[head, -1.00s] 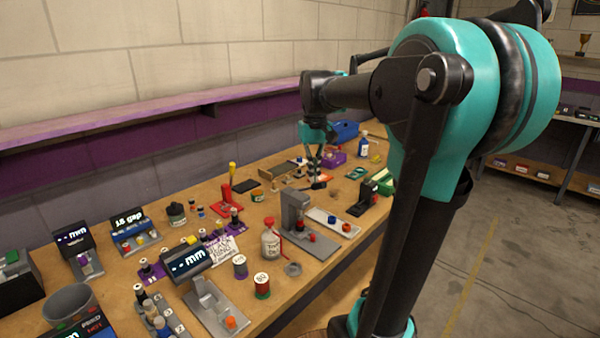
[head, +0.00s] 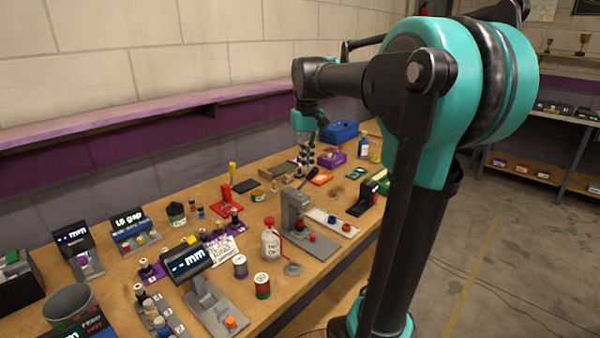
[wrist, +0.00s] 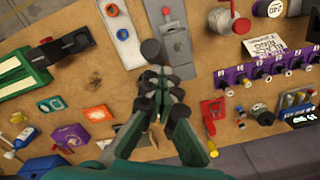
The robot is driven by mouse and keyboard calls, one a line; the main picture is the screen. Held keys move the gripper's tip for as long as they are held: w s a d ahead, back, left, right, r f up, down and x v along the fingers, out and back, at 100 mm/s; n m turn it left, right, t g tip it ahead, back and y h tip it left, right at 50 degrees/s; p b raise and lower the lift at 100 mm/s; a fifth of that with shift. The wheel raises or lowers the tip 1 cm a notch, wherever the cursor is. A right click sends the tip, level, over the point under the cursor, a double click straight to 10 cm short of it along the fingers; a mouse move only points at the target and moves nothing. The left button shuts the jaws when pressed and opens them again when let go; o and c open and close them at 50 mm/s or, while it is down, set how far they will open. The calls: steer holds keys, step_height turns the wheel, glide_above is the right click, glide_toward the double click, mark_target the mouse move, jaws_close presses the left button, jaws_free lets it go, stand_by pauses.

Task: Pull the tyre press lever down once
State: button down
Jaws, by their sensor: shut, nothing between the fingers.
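The grey tyre press (head: 294,214) stands upright on the workbench, in the middle of the head view. Its thin lever (head: 301,187) is near the top of the post, on the side toward my gripper. In the wrist view the press (wrist: 178,50) is seen from above, with a round black knob (wrist: 152,51) beside it. My gripper (head: 304,174) hangs fingers down above the bench behind the press. In the wrist view my gripper (wrist: 163,84) is shut and empty, its fingertips close to the knob. I cannot tell whether they touch it.
A white plate (head: 322,215) with coloured pieces lies right of the press, and a white red-capped bottle (head: 270,243) stands in front. A purple box (head: 331,159) and blue bin (head: 340,132) are farther back.

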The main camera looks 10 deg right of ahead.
steer(key=shift+w+a+r, duration=0.35)
steer(key=shift+w+r, duration=0.1)
steer(key=shift+r, duration=0.15)
steer(key=shift+w+a+r, duration=0.3)
steer(key=shift+w+r, duration=0.15)
steer(key=shift+r, duration=0.1)
step_height(320, 180, up, 8)
steer(key=w+a, duration=0.1)
steer(key=w, duration=0.1)
steer(key=shift+w+a, duration=0.2)
steer(key=shift+a, duration=0.2)
stand_by(0.7)
